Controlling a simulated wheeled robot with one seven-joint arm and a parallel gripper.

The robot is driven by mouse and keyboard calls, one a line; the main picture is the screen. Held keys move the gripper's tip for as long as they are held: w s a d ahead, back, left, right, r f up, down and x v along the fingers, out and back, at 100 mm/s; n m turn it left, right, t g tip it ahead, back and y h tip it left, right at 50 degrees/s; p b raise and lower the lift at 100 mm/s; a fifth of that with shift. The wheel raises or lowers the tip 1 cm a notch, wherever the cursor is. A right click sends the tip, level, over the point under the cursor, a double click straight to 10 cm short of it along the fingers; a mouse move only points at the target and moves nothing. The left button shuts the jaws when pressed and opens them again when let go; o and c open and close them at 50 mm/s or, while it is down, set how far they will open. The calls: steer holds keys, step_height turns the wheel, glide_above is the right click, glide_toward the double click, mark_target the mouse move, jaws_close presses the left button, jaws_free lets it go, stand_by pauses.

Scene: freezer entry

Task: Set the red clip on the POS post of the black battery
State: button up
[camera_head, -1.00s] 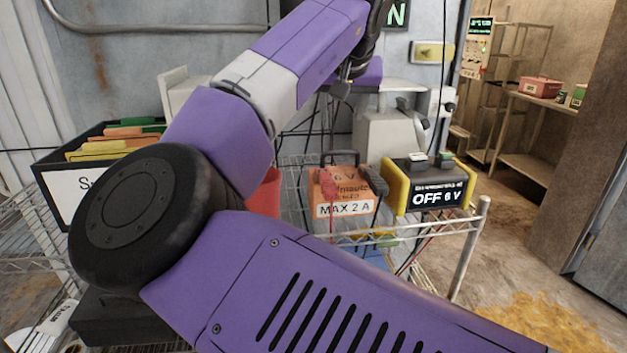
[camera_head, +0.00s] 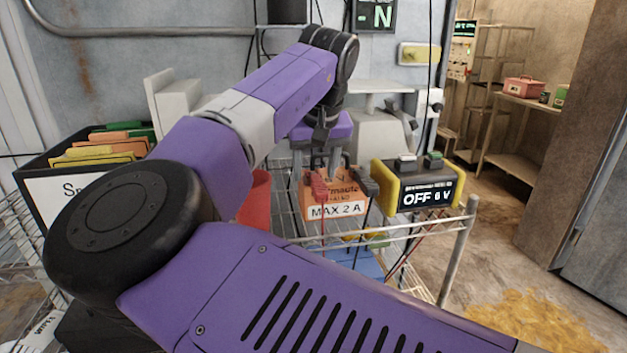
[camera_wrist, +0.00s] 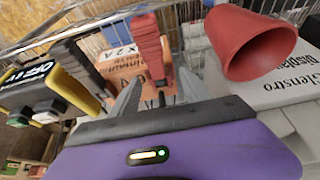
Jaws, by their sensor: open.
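The red clip (camera_head: 319,186) rests upright at the orange box marked MAX 2 A (camera_head: 338,206), a red lead hanging below it. It also shows in the wrist view (camera_wrist: 149,46). My gripper (camera_head: 328,160) is open and points down just behind the clip; in the wrist view its fingers (camera_wrist: 158,96) stand apart at the clip's near end, not closed on it. The black battery (camera_head: 417,186), with yellow ends and the text OFF 6 V, stands to the right. Two blocks, grey and green, sit on its top; I cannot read which post is POS.
A black clip (camera_head: 362,182) sits beside the red one. A red cup (camera_head: 257,197) stands left of the orange box. The wire cart's rail and corner post (camera_head: 462,245) run in front and right. A folder box (camera_head: 70,180) is at the left.

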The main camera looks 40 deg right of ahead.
steer(key=shift+w+d+f, duration=0.1)
steer(key=shift+f, duration=0.25)
steer(key=shift+c, duration=0.2)
jaws_close()
steer(key=shift+r, duration=0.15)
step_height(320, 180, up, 20)
steer(key=f+p, duration=0.1)
steer(key=p, duration=0.1)
step_height(320, 180, up, 5)
steer(key=p, duration=0.5)
glide_above(315, 174)
steer(key=shift+f, duration=0.1)
stand_by(0.4)
steer(key=shift+f, duration=0.1)
